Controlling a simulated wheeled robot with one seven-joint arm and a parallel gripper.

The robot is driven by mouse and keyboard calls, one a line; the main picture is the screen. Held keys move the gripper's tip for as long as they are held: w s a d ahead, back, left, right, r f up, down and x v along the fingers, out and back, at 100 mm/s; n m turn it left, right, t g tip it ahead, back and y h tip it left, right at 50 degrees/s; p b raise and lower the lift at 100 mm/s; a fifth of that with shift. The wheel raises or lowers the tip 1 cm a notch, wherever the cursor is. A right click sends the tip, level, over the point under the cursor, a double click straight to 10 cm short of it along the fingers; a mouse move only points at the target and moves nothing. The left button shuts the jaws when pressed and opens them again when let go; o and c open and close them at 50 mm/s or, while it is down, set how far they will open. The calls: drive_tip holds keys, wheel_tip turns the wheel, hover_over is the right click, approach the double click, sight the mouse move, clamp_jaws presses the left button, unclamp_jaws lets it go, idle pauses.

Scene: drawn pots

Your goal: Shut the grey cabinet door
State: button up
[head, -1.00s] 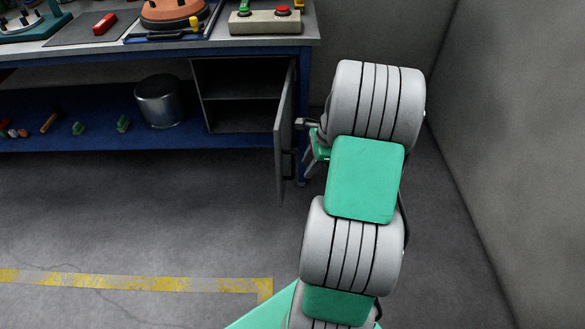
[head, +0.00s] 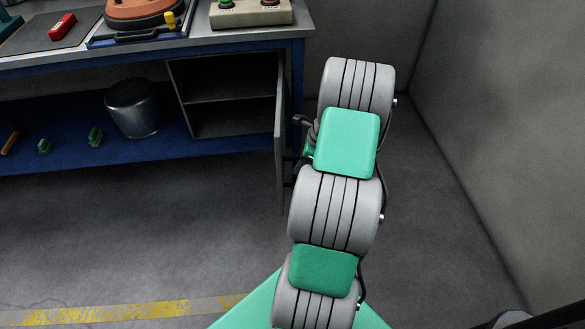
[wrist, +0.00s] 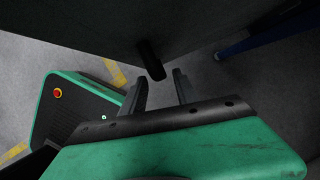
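The grey cabinet (head: 226,99) under the workbench stands open, with a shelf inside. Its grey door (head: 279,140) hangs open at the right side, seen almost edge-on in the head view. In the wrist view the door (wrist: 165,22) is the dark grey panel across the top, with a dark bar handle (wrist: 151,60) on it. My gripper (wrist: 156,80) is open, its two fingers apart and pointing at the door. The handle's end shows just ahead of the gap between the fingers; I cannot tell whether they touch. In the head view my arm partly hides the gripper.
A metal pot (head: 134,107) stands on the blue lower shelf (head: 70,150). A grey wall (head: 500,130) rises at the right. Floor in front of the bench is clear.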

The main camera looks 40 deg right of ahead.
drive_tip(key=x, duration=0.4)
drive_tip(key=shift+d, duration=0.1)
clamp_jaws()
idle(1.3)
